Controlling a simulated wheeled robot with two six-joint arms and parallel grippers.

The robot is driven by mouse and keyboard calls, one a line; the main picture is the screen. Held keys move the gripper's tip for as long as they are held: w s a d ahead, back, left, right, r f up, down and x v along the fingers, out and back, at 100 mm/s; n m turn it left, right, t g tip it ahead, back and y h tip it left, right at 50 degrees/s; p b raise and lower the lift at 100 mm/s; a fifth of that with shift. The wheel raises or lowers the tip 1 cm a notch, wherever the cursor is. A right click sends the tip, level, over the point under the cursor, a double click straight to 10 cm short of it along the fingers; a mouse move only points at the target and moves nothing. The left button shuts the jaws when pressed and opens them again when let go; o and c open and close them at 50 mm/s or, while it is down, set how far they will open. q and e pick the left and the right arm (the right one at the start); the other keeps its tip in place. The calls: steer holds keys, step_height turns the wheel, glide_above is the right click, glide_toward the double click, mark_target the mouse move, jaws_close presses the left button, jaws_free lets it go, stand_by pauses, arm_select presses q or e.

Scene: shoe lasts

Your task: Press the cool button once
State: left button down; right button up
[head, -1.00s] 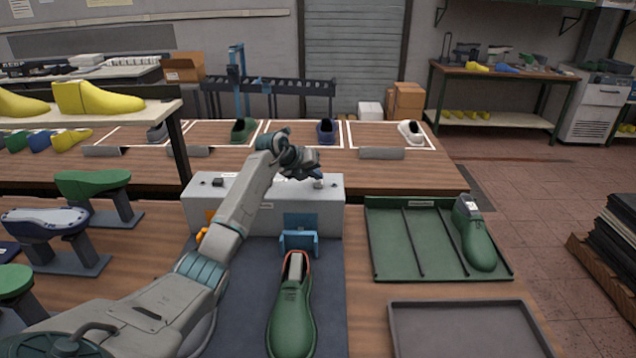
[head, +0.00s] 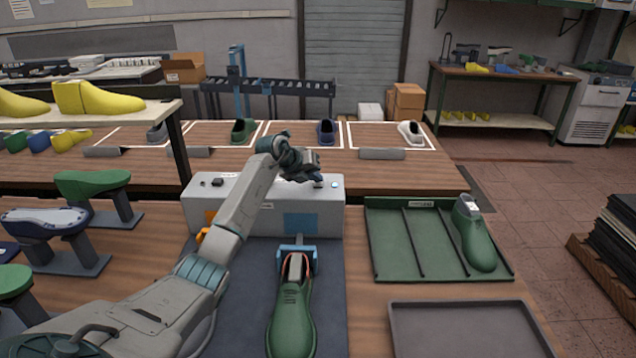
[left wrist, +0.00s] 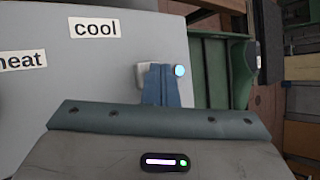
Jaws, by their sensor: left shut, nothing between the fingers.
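The light grey machine box (head: 325,211) stands on the table; its top shows in the left wrist view (left wrist: 40,90). The "cool" label (left wrist: 95,28) lies on that top, with a pale button (left wrist: 143,76) beyond it, partly hidden by my fingers. My left gripper (head: 317,179) is shut and empty, its blue-grey fingertips (left wrist: 161,72) over or against the button; contact is hard to tell. A small light (left wrist: 179,71) beside the button glows pale blue, also in the head view (head: 335,185). My right gripper is out of view.
A green shoe on a last (head: 291,320) lies before the box, with a blue clamp (head: 298,249) at its heel end. A green rack (head: 385,247) holding another green last (head: 474,238) stands right. A grey tray (head: 460,330) sits at front right.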

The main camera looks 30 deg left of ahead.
mark_target(315, 185)
arm_select(q)
steer(key=shift+r+p, duration=0.65)
steer(key=shift+r, duration=0.25)
steer(key=shift+r, duration=0.1)
step_height(315, 185, up, 5)
steer(key=p, duration=0.3)
steer(key=shift+p, duration=0.3)
steer(key=shift+f, duration=0.2)
